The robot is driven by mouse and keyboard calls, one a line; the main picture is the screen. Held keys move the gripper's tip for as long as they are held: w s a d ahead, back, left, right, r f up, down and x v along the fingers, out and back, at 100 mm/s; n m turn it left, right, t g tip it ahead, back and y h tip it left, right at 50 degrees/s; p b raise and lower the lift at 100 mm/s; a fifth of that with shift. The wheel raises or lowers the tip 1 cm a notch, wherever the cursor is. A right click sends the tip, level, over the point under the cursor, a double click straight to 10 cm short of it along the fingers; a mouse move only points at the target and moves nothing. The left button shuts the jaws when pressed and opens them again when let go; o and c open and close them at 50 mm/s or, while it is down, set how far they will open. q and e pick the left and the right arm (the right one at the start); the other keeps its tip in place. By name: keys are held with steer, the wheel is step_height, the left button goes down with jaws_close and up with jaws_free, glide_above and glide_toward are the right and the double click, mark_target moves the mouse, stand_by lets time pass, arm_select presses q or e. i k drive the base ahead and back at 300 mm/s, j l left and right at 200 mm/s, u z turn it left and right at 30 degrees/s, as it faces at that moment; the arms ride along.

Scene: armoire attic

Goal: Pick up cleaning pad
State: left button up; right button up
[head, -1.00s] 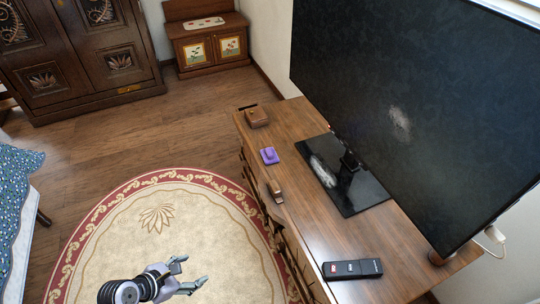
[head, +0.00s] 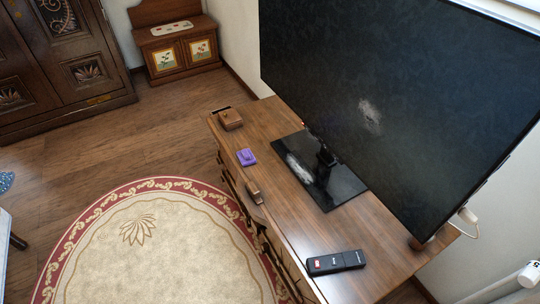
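A small purple pad with a raised block on top (head: 246,157), which looks like the cleaning pad, lies on the wooden dresser (head: 285,226), near its left edge. It sits between a small brown wooden box (head: 230,119) and a small brown object (head: 254,191). Neither of my grippers shows in the head view now. Nothing covers the purple pad.
A large dark television (head: 390,90) stands on the dresser, its black base (head: 345,187) right of the pad. A black remote (head: 336,262) lies at the dresser's near end. A round rug (head: 165,245) covers open floor on the left.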

mark_target(245, 156)
steer(key=i+j+z, duration=0.1)
steer(key=z, duration=0.3)
steer(key=j+z, duration=0.35)
steer(key=i+j+z, duration=0.1)
steer(key=z, duration=0.3)
steer(key=j+z, duration=0.4)
steer(key=k+l, duration=0.05)
steer(key=l, duration=0.05)
